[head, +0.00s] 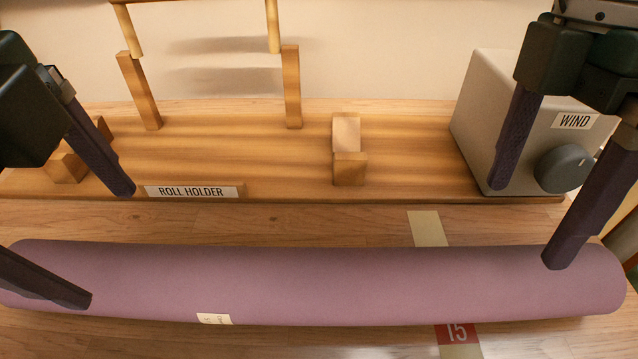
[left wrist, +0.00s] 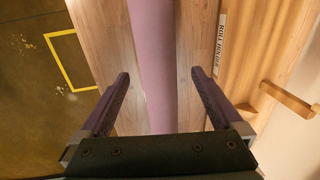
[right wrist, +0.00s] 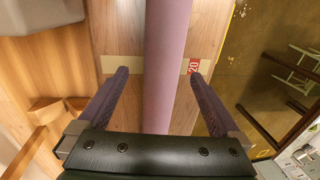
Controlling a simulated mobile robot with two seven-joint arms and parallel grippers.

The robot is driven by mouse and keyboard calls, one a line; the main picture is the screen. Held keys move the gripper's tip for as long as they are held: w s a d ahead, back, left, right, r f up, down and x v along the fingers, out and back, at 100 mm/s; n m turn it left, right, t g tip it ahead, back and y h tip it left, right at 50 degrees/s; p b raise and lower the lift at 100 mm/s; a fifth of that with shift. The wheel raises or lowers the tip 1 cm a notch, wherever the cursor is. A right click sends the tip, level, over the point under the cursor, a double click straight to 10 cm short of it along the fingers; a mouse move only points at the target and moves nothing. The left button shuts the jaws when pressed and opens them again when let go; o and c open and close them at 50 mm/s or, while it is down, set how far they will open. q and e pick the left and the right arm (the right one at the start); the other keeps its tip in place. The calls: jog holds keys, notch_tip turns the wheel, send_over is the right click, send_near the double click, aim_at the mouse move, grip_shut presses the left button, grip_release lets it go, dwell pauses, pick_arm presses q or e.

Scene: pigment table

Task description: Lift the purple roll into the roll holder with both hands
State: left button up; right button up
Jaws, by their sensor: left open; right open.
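The purple roll (head: 330,282) lies lengthwise across the front of the table. The wooden roll holder (head: 240,165) stands behind it, with a "ROLL HOLDER" label (head: 192,192) on its front edge. My left gripper (head: 108,245) is open above the left end of the roll, one finger on each side. In the left wrist view the roll (left wrist: 155,60) passes between the fingers with gaps. My right gripper (head: 525,228) is open above the right end. In the right wrist view the roll (right wrist: 166,60) runs between its fingers. Neither gripper visibly grips the roll.
A grey box (head: 480,110) with a "WIND" label and a dark knob (head: 565,168) stands at the right end of the holder. Wooden posts (head: 291,85) rise at the back. A wooden block (head: 348,150) stands on the base.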

aim_at(144, 279)
pick_arm(q)
jog(key=shift+s+a, duration=0.15)
jog(key=shift+s, duration=0.2)
pick_arm(e)
jog(key=shift+s+a, duration=0.15)
jog(key=shift+s, duration=0.2)
pick_arm(q)
jog(key=f, duration=0.3)
jog(key=w+f, duration=0.1)
jog(key=f, duration=0.5)
jog(key=shift+w+f, duration=0.35)
jog(key=shift+f, duration=0.05)
pick_arm(e)
jog(key=f, duration=0.3)
jog(key=s+f, duration=0.1)
jog(key=f, duration=0.6)
jog(key=shift+s, duration=0.2)
pick_arm(q)
jog(key=shift+c, duration=0.2)
pick_arm(e)
jog(key=shift+r, duration=0.1)
jog(key=shift+c, duration=0.2)
pick_arm(q)
grip_shut()
pick_arm(e)
grip_shut()
